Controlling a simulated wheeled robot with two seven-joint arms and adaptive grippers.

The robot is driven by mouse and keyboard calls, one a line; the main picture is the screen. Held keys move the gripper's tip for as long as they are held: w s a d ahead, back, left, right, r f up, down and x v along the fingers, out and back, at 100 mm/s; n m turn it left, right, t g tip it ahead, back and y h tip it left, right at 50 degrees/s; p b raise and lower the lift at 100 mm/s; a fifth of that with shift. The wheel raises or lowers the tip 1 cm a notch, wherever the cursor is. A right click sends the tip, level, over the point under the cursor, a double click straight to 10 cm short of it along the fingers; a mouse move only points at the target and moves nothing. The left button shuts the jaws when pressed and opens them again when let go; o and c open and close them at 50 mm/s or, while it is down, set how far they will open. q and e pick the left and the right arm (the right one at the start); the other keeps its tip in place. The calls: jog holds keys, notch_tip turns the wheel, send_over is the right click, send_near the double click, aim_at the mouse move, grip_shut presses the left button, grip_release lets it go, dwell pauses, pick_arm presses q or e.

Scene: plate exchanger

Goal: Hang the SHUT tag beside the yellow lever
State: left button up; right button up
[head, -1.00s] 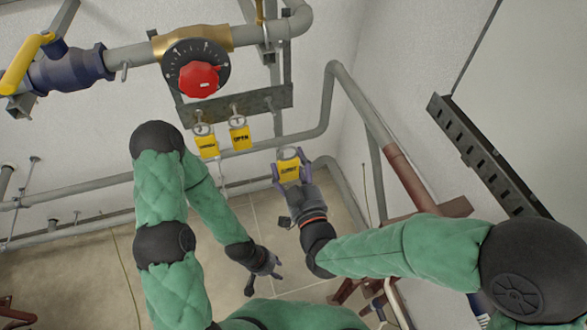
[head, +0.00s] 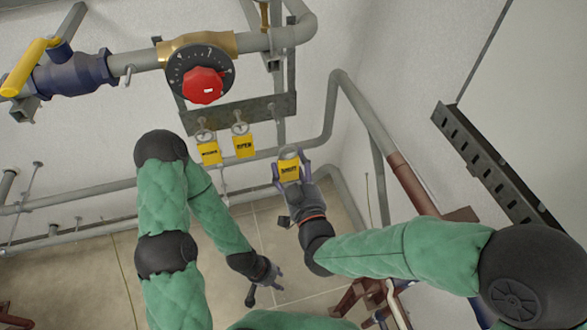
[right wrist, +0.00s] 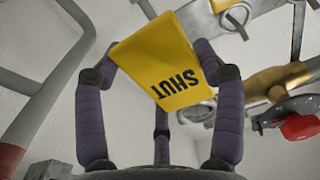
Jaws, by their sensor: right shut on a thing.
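The yellow SHUT tag (head: 289,171) is held by my right gripper (head: 291,172), below and right of the hanging tags. In the right wrist view the SHUT tag (right wrist: 168,62) sits between the fingers, its lettering upside down. The yellow lever (head: 28,68) is on a blue valve (head: 72,72) at the upper left, well away from the tag. A small metal hook (head: 128,75) is on the pipe just right of that valve. My left gripper (head: 266,284) is low in the middle, empty, its fingers spread.
A grey rail (head: 228,116) carries two other yellow tags, one reading OPEN (head: 244,146), the other (head: 210,152) hard to read. Above it is a red knob (head: 203,86) on a black dial. Grey pipes run along the wall. A dark slotted bar (head: 485,160) is at the right.

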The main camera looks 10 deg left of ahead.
jog(key=b+x, duration=0.3)
jog(key=x, duration=0.9)
jog(key=shift+b, duration=0.4)
dwell(3.2)
jog(key=shift+s+r, duration=0.1)
jog(key=v, duration=0.8)
jog(key=shift+r+p, duration=0.2)
jog(key=shift+p, duration=0.15)
dwell(1.1)
jog(key=shift+d, duration=0.1)
dwell(0.8)
